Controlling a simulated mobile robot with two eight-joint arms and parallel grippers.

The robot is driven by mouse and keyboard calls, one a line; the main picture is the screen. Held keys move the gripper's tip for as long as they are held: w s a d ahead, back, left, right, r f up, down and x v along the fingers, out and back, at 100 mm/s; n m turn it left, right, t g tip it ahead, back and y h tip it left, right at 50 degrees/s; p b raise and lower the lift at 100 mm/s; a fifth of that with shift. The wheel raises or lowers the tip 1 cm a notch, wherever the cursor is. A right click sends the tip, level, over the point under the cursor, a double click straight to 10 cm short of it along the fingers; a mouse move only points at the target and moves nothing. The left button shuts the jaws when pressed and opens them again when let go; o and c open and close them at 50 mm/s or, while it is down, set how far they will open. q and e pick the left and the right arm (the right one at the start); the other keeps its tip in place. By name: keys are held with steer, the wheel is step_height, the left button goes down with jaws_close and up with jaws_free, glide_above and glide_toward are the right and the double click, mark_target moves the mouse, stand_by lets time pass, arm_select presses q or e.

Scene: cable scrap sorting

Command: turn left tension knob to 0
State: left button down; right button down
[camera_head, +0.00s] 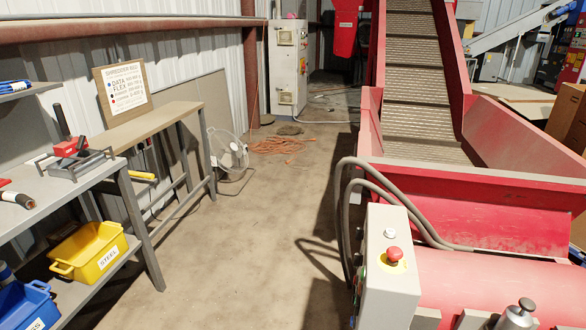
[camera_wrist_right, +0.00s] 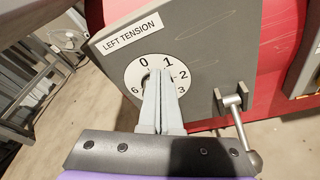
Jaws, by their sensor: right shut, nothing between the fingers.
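In the right wrist view, a round white dial (camera_wrist_right: 134,74) sits on a grey panel below a label reading LEFT TENSION (camera_wrist_right: 131,36). The numbers 0, 1, 2, 3 and 6 show around its edge; 0 and 1 are at the top. My right gripper (camera_wrist_right: 162,74) is shut and empty, with its two fingers together in front of the dial's middle. The fingers hide most of the knob and the lower dial, so I cannot tell its setting or whether they touch it. My left gripper is not in view.
A metal lever (camera_wrist_right: 235,112) in a bracket sticks out right of the dial. In the head view, a red conveyor machine (camera_head: 470,195) fills the right, with a control box (camera_head: 391,285) bearing a red button. A workbench (camera_head: 60,182) stands left; the floor between is mostly clear.

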steer(key=shift+a+f+b, duration=0.2)
steer(key=shift+f+b, duration=0.1)
stand_by(0.5)
steer(key=shift+a+b, duration=0.25)
steer(key=shift+b, duration=0.15)
stand_by(0.5)
steer(key=shift+r, duration=0.2)
steer(key=v, duration=0.2)
steer(key=p+v, duration=0.1)
steer(key=v, duration=0.3)
steer(key=shift+f+p, duration=0.3)
steer(key=shift+f, duration=0.1)
